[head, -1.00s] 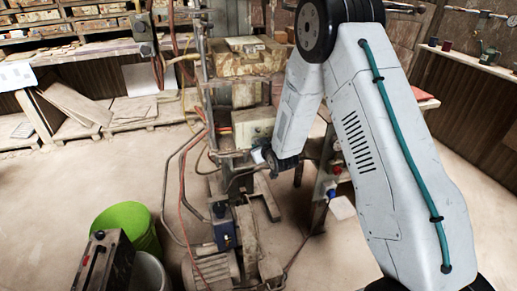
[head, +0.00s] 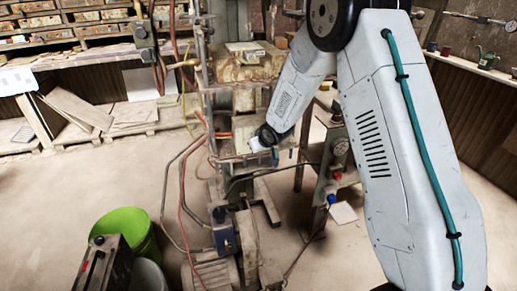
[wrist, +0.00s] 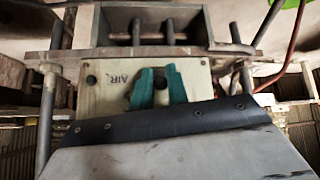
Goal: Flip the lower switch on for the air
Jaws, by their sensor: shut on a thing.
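In the wrist view, a pale control panel (wrist: 105,97) carries the upside-down word AIR. My gripper (wrist: 159,74) has its two teal fingers at this panel, just right of the word. They are closed around a small dark switch part (wrist: 160,86), which is mostly hidden between them. Whether the switch is on or off cannot be told. In the head view, the pale panel (head: 243,128) on the press is partly behind my arm's end, and the fingertips cannot be made out.
The press (head: 245,68) has frame bars and hoses around the panel. A gauge stand (head: 332,165) is close to the right of my wrist. A green bucket (head: 122,222) stands on the floor at lower left. Open floor lies left of the press.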

